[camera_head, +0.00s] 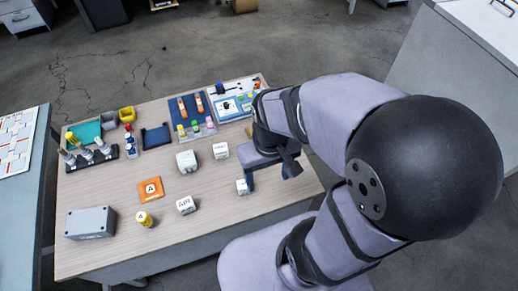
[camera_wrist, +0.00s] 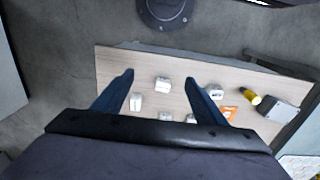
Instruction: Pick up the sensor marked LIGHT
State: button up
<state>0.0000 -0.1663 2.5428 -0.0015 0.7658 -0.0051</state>
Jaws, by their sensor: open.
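Several white block sensors stand on the wooden table. One in the front middle (camera_head: 186,205) reads AIR. Another (camera_head: 242,186) is beside my gripper, with dark lettering too small to read. Two more, at the back left (camera_head: 187,161) and back right (camera_head: 221,150), also have lettering I cannot read. I cannot tell which is LIGHT. My gripper (camera_head: 270,178) is above the table's right part, fingers down and apart. In the wrist view, one white block (camera_wrist: 162,84) shows between the open fingers (camera_wrist: 160,80), apart from them; other blocks lie beyond. Nothing is held.
An orange tile marked A (camera_head: 150,190), a yellow cylinder (camera_head: 145,219) and a grey box (camera_head: 90,223) are at the left front.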

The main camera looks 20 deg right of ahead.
jog(key=w+d+r+n+t+h+b, duration=0.1)
jog(key=w+d+r+n+h+b, duration=0.1)
jog(key=w+n+h+b, duration=0.7)
jog(key=w+d+r+n+h+b, duration=0.15)
jog(key=w+n+h+b, duration=0.25)
jog(key=w+n+b, duration=0.8)
jog(key=f+p, duration=0.1)
jog(key=f, duration=0.9)
jog(key=w+f+m+p, duration=0.1)
jog(key=f, duration=0.9)
jog(key=w+f+m+p, duration=0.1)
jog(key=f, duration=0.9)
jog(key=shift+d, duration=0.15)
jog(key=shift+d+f+h+p, duration=0.2)
jog(key=shift+d+p, duration=0.25)
jog(key=shift+d, duration=0.25)
jog(key=shift+d+f+h+p, duration=0.1)
jog(key=shift+d+f+p, duration=0.1)
jog(key=shift+d+p, duration=0.4)
jog(key=shift+p+x, duration=0.65)
jog(key=shift+x, duration=1.65)
jog(key=shift+f, duration=0.1)
